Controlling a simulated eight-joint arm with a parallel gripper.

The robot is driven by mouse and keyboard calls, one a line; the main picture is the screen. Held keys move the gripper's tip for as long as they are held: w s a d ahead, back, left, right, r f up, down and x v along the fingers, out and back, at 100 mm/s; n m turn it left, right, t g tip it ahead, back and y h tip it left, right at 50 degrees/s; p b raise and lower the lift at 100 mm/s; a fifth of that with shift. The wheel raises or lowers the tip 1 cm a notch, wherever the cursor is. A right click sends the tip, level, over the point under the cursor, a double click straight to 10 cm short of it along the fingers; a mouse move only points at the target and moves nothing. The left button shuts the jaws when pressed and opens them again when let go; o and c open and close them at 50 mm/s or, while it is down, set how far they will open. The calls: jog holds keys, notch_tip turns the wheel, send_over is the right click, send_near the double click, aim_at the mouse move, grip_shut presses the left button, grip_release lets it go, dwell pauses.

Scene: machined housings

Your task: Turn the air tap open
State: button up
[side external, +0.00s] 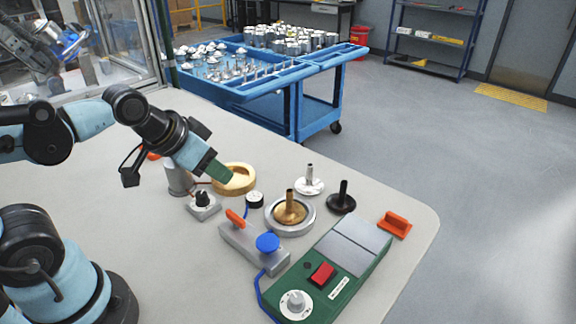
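A grey block (240,238) lies on the table with an orange lever (236,217) at its far left end and a round blue knob (267,243) near its front end. A small round gauge (254,199) stands behind it, and blue hose runs from the block. I cannot tell for sure which of these handles is the air tap. My gripper (219,171) is up and behind the orange lever, apart from it, with its dark green tip above or in front of a tan ring. The gap between its fingers does not show.
Near the block are the tan ring (241,179), a small box with a black knob (203,201), a round fixture with a brass part (290,213), and a green control box (330,270). An orange handle (395,225) lies at right.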

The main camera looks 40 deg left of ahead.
aim_at(235, 215)
jog(key=d+r+m+g, duration=0.3)
jog(key=m+g, duration=0.4)
jog(key=m, duration=1)
jog(key=shift+m, duration=0.3)
jog(key=shift+w+d+f, duration=0.1)
jog(key=shift+w+f, duration=0.05)
jog(key=shift+f, duration=1.9)
jog(key=shift+w+d+f, duration=0.1)
jog(key=shift+w+f, duration=0.05)
jog(key=shift+f, duration=1.85)
jog(key=shift+w+f, duration=0.15)
jog(key=shift+f, duration=1.9)
jog(key=shift+c, duration=0.4)
grip_shut()
